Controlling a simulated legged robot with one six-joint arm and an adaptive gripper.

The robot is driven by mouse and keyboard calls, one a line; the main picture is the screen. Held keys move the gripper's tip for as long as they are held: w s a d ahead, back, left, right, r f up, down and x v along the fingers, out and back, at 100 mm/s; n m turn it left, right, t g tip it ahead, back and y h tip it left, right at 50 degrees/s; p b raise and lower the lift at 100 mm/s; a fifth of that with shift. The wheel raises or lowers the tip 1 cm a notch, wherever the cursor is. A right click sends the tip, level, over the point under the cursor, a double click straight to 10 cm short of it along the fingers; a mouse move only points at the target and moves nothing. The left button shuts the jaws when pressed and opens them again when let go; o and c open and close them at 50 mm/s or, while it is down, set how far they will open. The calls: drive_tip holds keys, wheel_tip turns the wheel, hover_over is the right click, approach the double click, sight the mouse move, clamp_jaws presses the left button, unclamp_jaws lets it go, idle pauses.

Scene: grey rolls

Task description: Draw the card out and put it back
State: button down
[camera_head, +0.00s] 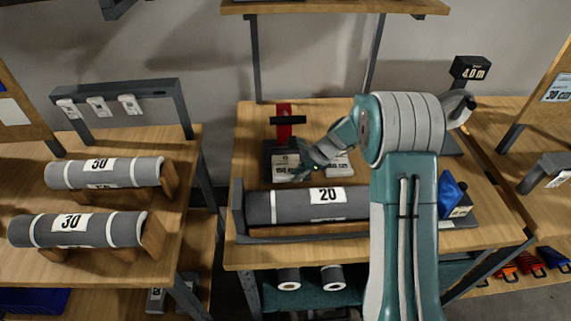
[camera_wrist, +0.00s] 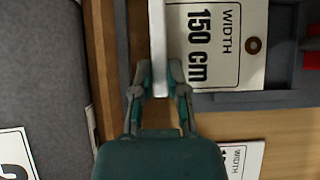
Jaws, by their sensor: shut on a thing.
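My gripper (camera_wrist: 158,82) is shut on a white card (camera_wrist: 158,35), seen almost edge-on as a narrow strip between the fingertips. Its printed face is hidden. Right beside it in the wrist view is a card (camera_wrist: 203,48) reading "WIDTH 150 cm" with a brown eyelet, lying against a grey holder (camera_wrist: 250,99). Part of another "WIDTH" card (camera_wrist: 245,158) shows lower down. In the head view my gripper (camera_head: 297,172) is low behind the roll marked 20 (camera_head: 285,207), among the white cards; the held card cannot be told apart there. A white card (camera_head: 340,166) lies to its right.
The grey roll lies in a cradle along the bench (camera_head: 250,262) front. A red and black device (camera_head: 284,122) stands behind the cards. A blue object (camera_head: 450,190) is right of my arm. Two rolls marked 30 (camera_head: 110,229) lie on the left bench.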

drive_tip(key=shift+r, duration=1.95)
drive_tip(key=shift+s, duration=0.1)
